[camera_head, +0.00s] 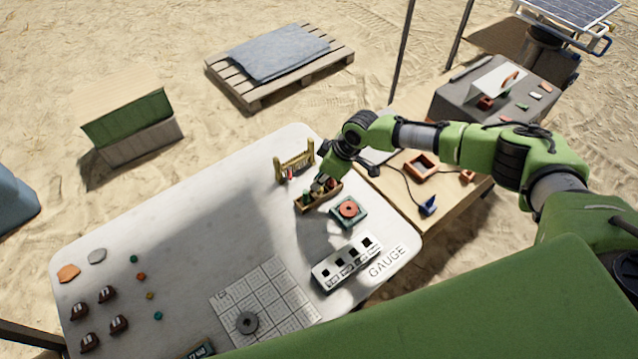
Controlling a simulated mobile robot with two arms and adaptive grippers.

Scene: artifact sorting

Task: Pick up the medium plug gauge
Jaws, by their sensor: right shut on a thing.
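A small wooden holder (322,203) with green and reddish pieces in it stands near the far right part of the white table (190,220). These pieces look like the plug gauges, but they are too small to tell the medium one apart. My right gripper (320,187) reaches down over the holder from the right. It is shut on one of the pieces, apparently a plug gauge, and its fingers partly hide it. I cannot tell whether the piece is clear of the holder. My left gripper is not in view.
Close by stand a yellow rack (294,164), a teal block with an orange ring (348,210) and a white GAUGE block with square holes (345,263). A grid board (283,285) bears a dark ring (247,322). Small pieces lie at the left; the table's middle is clear.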

